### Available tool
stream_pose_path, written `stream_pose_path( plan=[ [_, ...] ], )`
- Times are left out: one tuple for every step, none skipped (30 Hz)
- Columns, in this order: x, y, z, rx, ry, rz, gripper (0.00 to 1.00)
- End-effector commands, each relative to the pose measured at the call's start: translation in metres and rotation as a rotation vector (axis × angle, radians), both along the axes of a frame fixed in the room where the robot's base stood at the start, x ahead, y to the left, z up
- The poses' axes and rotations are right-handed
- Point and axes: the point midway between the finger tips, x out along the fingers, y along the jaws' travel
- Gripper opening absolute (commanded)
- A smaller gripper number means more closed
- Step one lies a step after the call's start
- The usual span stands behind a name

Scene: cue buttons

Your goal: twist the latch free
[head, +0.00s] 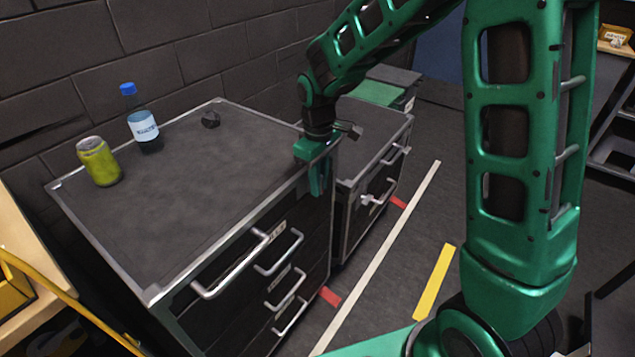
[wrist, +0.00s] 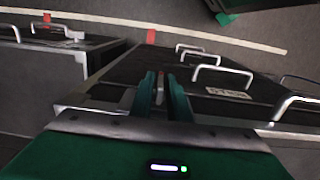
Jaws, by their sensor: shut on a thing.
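My gripper (head: 318,178) points down at the right front edge of the near drawer cabinet (head: 180,215), beside the gap to the second cabinet. In the wrist view the two green fingers of my gripper (wrist: 163,97) are close together. They are shut on a small, narrow part with a reddish tip, which I take as the latch (wrist: 160,80). Most of it is hidden by the fingers, so its turn angle cannot be told. In the head view the fingers hide it.
The second cabinet (head: 375,140) stands close on the right. The striped floor in front is clear.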

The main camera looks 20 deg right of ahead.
Motion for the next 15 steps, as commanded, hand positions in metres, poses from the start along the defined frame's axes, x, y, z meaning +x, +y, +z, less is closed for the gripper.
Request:
stream_pose_path(
  plan=[
    [0.0018,-0.002,0.0005,0.01,0.005,-0.005,0.0],
    [0.0017,-0.0021,0.0006,0.014,0.01,-0.005,0.0],
    [0.0017,-0.0021,0.0007,0.019,0.013,-0.005,0.0],
    [0.0018,-0.002,0.0008,0.022,0.015,-0.004,0.0],
    [0.0017,-0.002,0.0008,0.023,0.016,-0.004,0.0],
    [0.0018,-0.0019,0.0009,0.024,0.017,-0.004,0.0],
    [0.0018,-0.0019,0.001,0.024,0.017,-0.004,0.0],
    [0.0018,-0.0019,0.001,0.025,0.016,-0.004,0.0],
    [0.0018,-0.002,0.001,0.024,0.015,-0.004,0.0],
    [0.0019,-0.002,0.0011,0.024,0.015,-0.004,0.0],
    [0.0019,-0.002,0.0011,0.024,0.015,-0.004,0.0],
    [0.002,-0.0021,0.0012,0.023,0.015,-0.005,0.0],
    [0.002,-0.0022,0.0012,0.023,0.015,-0.005,0.18],
    [0.002,-0.0022,0.0013,0.023,0.015,-0.005,0.25],
    [0.002,-0.0022,0.0012,0.023,0.015,-0.005,0.25]
  ],
)
